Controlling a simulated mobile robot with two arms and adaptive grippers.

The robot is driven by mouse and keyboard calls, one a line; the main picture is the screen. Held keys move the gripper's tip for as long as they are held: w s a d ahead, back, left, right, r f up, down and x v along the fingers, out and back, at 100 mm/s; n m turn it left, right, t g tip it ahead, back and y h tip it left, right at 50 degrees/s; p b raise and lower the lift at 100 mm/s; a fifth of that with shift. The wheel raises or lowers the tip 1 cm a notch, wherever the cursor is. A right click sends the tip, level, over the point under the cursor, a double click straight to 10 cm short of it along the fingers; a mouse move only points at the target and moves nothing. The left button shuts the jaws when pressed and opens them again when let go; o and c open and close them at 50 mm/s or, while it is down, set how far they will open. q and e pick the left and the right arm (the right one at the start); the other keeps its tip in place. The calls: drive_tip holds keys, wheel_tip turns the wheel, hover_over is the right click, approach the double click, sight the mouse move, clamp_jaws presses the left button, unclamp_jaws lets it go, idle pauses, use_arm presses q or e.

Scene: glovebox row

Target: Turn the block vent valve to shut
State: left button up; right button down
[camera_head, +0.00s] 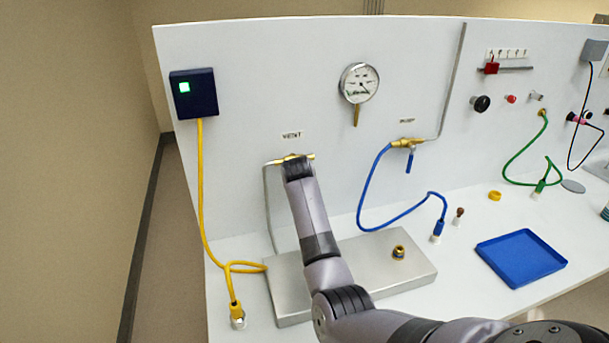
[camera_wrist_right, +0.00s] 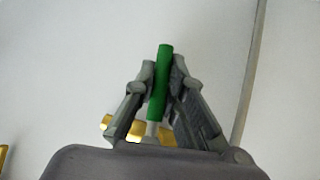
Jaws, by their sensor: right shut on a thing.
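The brass vent valve (camera_head: 306,156) is on the white back panel under the VENT label (camera_head: 292,135). My right gripper (camera_wrist_right: 162,80) is at this valve, with its arm coming up from the lower right in the head view. In the right wrist view its fingers are shut on the green lever (camera_wrist_right: 163,65), which points up the picture with a slight lean to the right. Brass parts of the valve (camera_wrist_right: 138,131) show behind the fingers. In the head view my gripper hides the lever and much of the valve. My left gripper is not in view.
A pressure gauge (camera_head: 358,83) and a second brass valve with a blue lever (camera_head: 408,160) are to the right on the panel. Below are a metal block (camera_head: 400,274), a yellow cable (camera_head: 201,180), a blue hose (camera_head: 362,205) and a blue tray (camera_head: 520,258).

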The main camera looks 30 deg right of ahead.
drive_tip(key=shift+w+a+f+m+y+p, duration=0.1)
drive_tip(key=shift+a+f+m+y+p, duration=0.15)
drive_tip(key=shift+a+y+p, duration=0.3)
drive_tip(key=shift+d, duration=0.1)
drive_tip(key=c, duration=1.6)
unclamp_jaws()
drive_tip(key=shift+r, duration=0.15)
drive_tip(key=shift+c, duration=0.2)
drive_tip(key=v, duration=1.2)
drive_tip(key=shift+f, duration=0.25)
